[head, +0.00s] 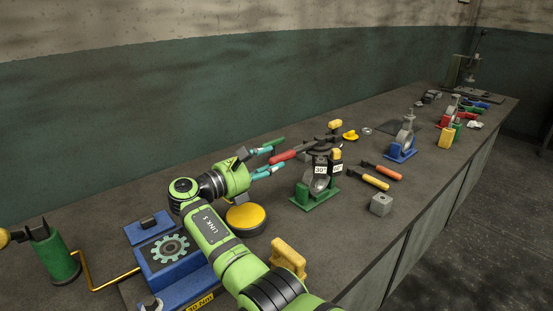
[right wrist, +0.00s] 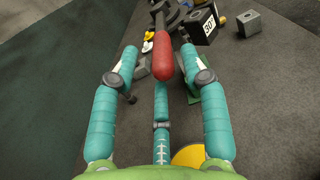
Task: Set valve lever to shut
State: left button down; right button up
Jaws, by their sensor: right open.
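The valve (head: 317,178) stands upright on a green base (head: 314,197) on the bench, with black and white angle tags, one reading 30°. Its lever has a red handle (head: 285,156) pointing left, toward my right gripper. My right gripper (head: 279,155) has teal fingers, spread open around the handle's end. In the right wrist view the red handle (right wrist: 163,58) lies between the spread fingertips (right wrist: 159,52), with a gap visible on each side. Whether any finger touches it, I cannot tell. My left gripper is not in view.
A yellow-topped round object (head: 245,216) sits below my right wrist. A blue gear fixture (head: 170,250) is at left. Orange-handled tools (head: 380,172) and a grey block (head: 381,204) lie right of the valve. A blue-based valve (head: 402,148) stands farther back.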

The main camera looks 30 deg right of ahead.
jog(key=s+a, duration=0.1)
jog(key=a, duration=0.7)
jog(key=shift+s+a, duration=0.2)
jog(key=shift+s, duration=0.2)
jog(key=shift+a, duration=0.1)
